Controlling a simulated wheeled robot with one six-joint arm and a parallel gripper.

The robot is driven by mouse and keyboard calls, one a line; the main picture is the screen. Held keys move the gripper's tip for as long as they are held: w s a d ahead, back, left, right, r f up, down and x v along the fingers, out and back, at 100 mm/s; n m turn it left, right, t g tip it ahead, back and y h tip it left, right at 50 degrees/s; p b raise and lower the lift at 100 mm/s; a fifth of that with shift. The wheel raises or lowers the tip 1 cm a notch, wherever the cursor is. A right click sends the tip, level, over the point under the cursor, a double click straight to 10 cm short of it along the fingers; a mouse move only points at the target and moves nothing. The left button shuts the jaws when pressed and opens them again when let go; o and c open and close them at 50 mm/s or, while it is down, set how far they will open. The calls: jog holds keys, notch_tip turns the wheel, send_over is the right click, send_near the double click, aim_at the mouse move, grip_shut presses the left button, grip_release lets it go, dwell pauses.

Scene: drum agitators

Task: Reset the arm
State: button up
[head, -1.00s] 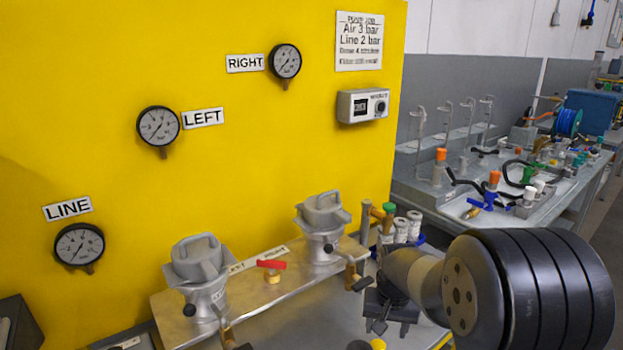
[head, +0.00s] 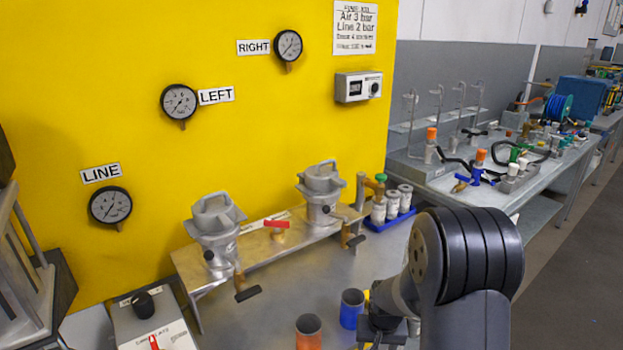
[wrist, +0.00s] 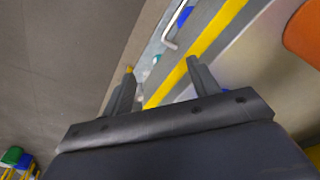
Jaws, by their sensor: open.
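My gripper (wrist: 158,85) shows in the wrist view with its two fingers spread apart and nothing between them. Past the fingers I see a yellow stripe, grey surfaces and floor. In the head view my arm stands at the lower right, bent at a large black ribbed joint. The gripper end (head: 385,328) is low, right of a blue cup (head: 351,309) and partly cut off by the bottom edge. Its fingertips are hard to make out there.
Two grey agitator heads (head: 216,220) (head: 321,187) stand on a metal shelf before a yellow panel (head: 270,120). An orange cup (head: 308,332) stands left of the blue cup. A bench (head: 540,175) with fittings is behind at right. Open floor (head: 580,270) lies at far right.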

notch_tip(320, 180, down, 8)
jog(key=s, duration=0.2)
jog(key=shift+a+r+n, duration=0.15)
jog(key=shift+r+n, duration=0.1)
jog(key=shift+n, duration=0.05)
